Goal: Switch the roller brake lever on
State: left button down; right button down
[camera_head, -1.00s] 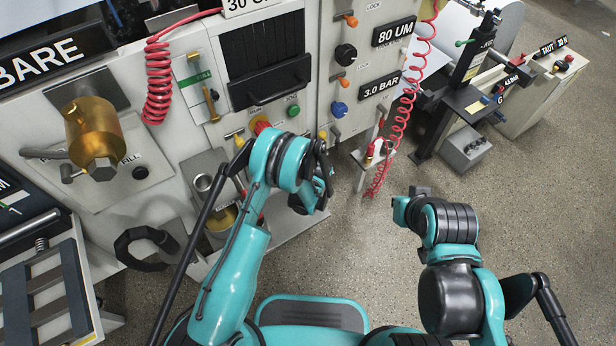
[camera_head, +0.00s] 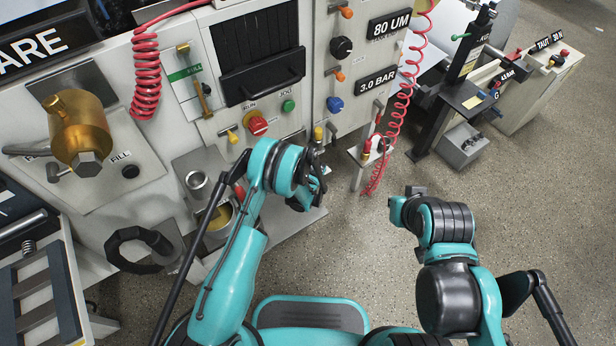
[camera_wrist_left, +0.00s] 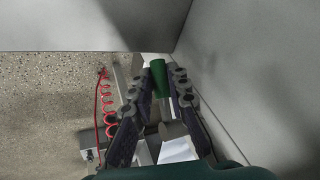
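No lever in view carries a readable roller brake label. Levers that show in the head view are a yellow one (camera_head: 229,136) beside the red RUN knob (camera_head: 257,123), orange ones (camera_head: 346,12) on the right panel, and a green-tipped one (camera_head: 461,37) on the black post. My left gripper (camera_head: 312,190) is in front of the machine's lower right corner, partly hidden by its own wrist. In the left wrist view its fingers (camera_wrist_left: 158,98) are apart, with a green cylinder (camera_wrist_left: 158,75) showing between them; contact is unclear. My right arm's end (camera_head: 400,208) is over the floor; its fingers are not clear.
Red coiled hoses hang at the left (camera_head: 147,75) and right (camera_head: 405,95). A grey wall (camera_wrist_left: 255,80) is close on the right in the wrist view.

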pick_arm(q)
jog(key=shift+s+a+r+m+g+y, duration=0.15)
jog(key=shift+r+m+g+y, duration=0.15)
jog(key=shift+y, duration=0.25)
jog(key=shift+s+a+r+m+g+y, duration=0.1)
jog(key=shift+a+r+g+y, duration=0.1)
jog(key=shift+g+y, duration=0.3)
jog(key=c, duration=1.7)
grip_release()
jog(key=shift+c, duration=0.2)
jog(key=v, duration=1.2)
jog(key=shift+d, duration=0.15)
